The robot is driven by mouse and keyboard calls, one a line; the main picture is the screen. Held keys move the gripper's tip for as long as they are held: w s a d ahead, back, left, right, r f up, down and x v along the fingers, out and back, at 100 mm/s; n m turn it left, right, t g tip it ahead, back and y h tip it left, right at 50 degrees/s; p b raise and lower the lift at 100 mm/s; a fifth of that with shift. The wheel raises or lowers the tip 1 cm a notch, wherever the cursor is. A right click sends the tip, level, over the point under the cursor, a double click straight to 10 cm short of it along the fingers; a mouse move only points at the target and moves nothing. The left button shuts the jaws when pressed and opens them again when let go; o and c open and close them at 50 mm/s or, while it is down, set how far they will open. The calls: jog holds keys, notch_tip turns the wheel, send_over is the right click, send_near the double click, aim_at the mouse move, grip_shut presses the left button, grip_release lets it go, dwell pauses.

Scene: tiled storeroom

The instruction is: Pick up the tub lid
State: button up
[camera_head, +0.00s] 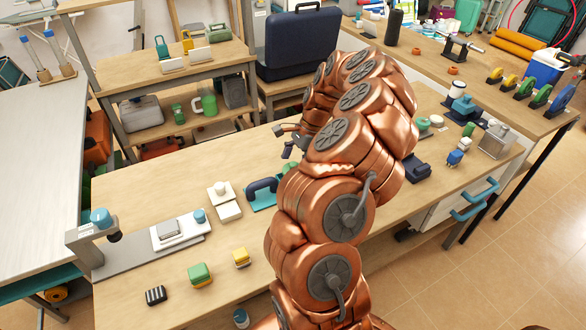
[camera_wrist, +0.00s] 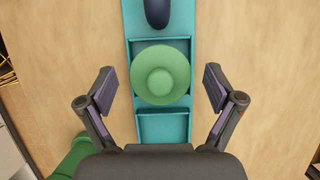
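A round green lid (camera_wrist: 160,82) with a raised centre knob lies in a square compartment of a teal tray (camera_wrist: 163,126) in the wrist view. I take it to be the tub lid. My gripper (camera_wrist: 158,88) is open, its two fingers apart on the left and right of the lid, not visibly touching it. How far above the lid it hovers is unclear. In the head view my gripper (camera_head: 291,141) shows beyond my copper arm, over the workbench. The teal tray (camera_head: 262,205) is partly hidden by my arm there.
A dark rounded handle (camera_wrist: 157,12) stands at the tray's far end. A green object (camera_wrist: 75,158), cut off by the frame, lies close at lower left. Bare wooden bench top (camera_wrist: 265,70) is on both sides. A dark blue case (camera_head: 300,42) stands behind the bench.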

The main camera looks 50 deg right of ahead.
jog(key=c, duration=0.7)
jog(key=shift+r, duration=0.1)
